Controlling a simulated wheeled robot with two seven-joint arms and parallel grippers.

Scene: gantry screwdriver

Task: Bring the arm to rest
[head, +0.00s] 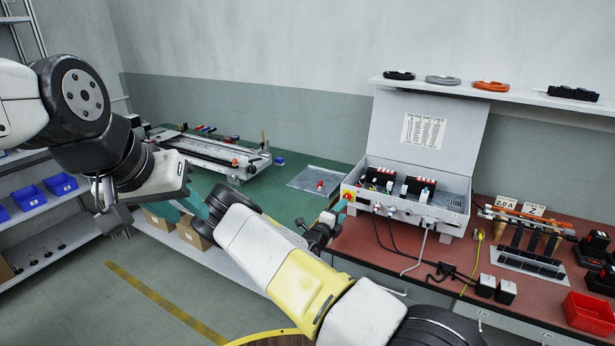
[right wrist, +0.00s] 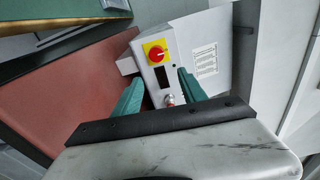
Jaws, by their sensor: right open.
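My right gripper (head: 338,208) is at the front left corner of the grey control box (head: 455,203), partly hidden behind my own arm in the head view. In the right wrist view its two teal fingers (right wrist: 160,88) are apart with nothing held between them. A red rotary knob on a yellow plate (right wrist: 156,52) shows on the box just past the fingertips; I cannot tell whether they touch the box. My left gripper (head: 192,203) hangs at the left, its teal fingers partly covered by my right arm, so its opening is unclear.
The box stands on a red-topped bench (head: 350,240), with cables at its front. A green bench (head: 260,185) with a long rail fixture (head: 210,152) is at the left. A wall shelf (head: 480,90) runs above the box. A red bin (head: 590,313) sits at the right.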

